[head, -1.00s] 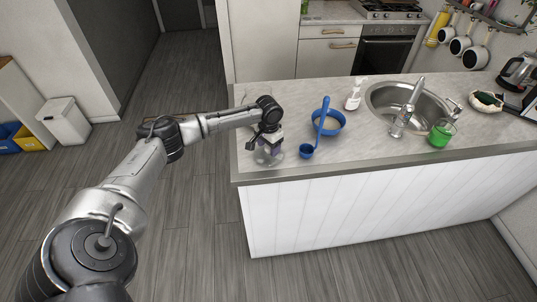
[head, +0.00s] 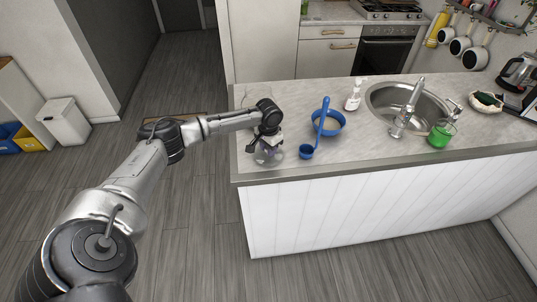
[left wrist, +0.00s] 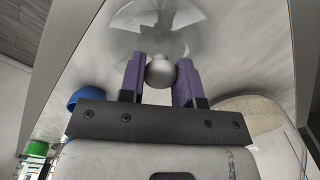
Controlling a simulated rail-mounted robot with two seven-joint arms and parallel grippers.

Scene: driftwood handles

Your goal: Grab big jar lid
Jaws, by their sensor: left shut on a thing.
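The big jar lid (left wrist: 155,28) is clear glass with a round grey knob (left wrist: 160,72), seen in the left wrist view. My left gripper (left wrist: 159,78) is shut on the knob, with one purple finger on each side of it. In the head view, my left gripper (head: 266,143) points down over the near left corner of the counter, with clear glass (head: 271,157) just below it. From the head view I cannot tell the lid's edge from the jar, or whether they touch. My right gripper is in neither view.
A blue ladle (head: 307,152) lies right beside the glass, its handle on a blue bowl (head: 331,122). A soap bottle (head: 353,95), the sink (head: 408,99) and a green container (head: 441,134) are farther right. The counter's front edge is close to the glass.

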